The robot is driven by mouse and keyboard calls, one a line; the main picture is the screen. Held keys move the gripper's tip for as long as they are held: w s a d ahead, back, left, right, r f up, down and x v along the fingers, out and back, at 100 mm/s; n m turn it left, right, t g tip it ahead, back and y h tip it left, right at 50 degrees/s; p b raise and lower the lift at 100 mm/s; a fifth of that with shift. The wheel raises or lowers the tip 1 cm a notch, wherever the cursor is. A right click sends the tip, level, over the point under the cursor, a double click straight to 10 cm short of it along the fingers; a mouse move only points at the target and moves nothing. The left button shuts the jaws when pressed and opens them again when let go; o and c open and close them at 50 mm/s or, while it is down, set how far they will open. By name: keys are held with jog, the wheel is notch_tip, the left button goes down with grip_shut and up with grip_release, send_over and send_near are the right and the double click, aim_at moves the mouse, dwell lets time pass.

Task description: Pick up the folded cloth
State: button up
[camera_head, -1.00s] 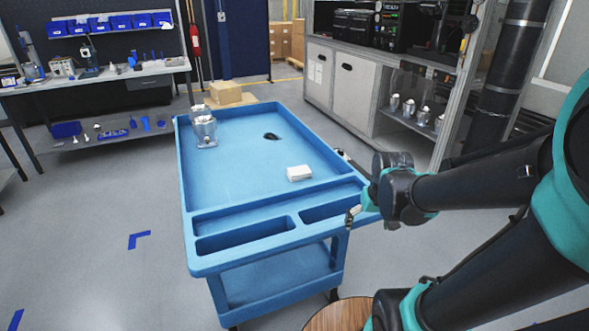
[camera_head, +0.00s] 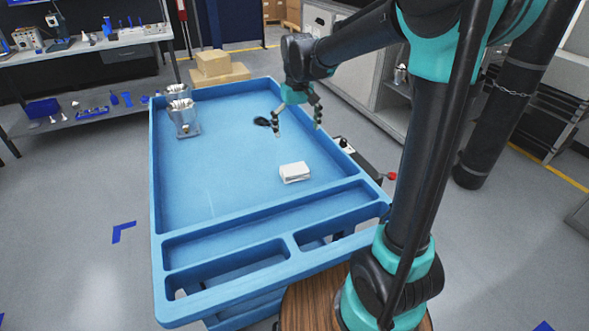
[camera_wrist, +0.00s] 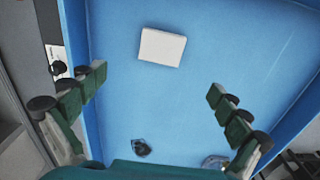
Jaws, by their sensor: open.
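The folded cloth (camera_head: 294,172) is a small white rectangular block lying flat on the blue cart's top tray, right of its middle and near the front divider. It also shows in the wrist view (camera_wrist: 162,47), at top centre, beyond my fingertips. My gripper (camera_head: 298,131) is open and empty above the tray, farther back than the cloth and apart from it. In the wrist view the two green and grey fingers (camera_wrist: 157,82) are spread wide, with bare blue tray between them. The cloth is not covered by anything.
The blue cart (camera_head: 156,190) has a raised rim and front compartments. A metal machined housing (camera_head: 183,115) stands at its back left. A small dark object (camera_head: 262,122) lies beside my gripper's left finger. The tray's left and centre are clear. Cardboard boxes (camera_head: 219,70) stand behind.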

send_over(295, 169)
jog(key=f, duration=1)
jog(key=shift+s+d+f, duration=0.15)
jog(key=shift+d+f, duration=0.1)
jog(key=shift+w+a+f, duration=0.1)
jog(key=shift+a+f, duration=0.05)
jog(key=shift+f, duration=1.2)
jog(key=shift+w+a+f, duration=0.1)
jog(key=shift+a+f, duration=0.05)
jog(key=shift+f, duration=1.15)
jog(key=c, duration=1)
jog(key=shift+c, duration=0.3)
notch_tip(295, 169, up, 20)
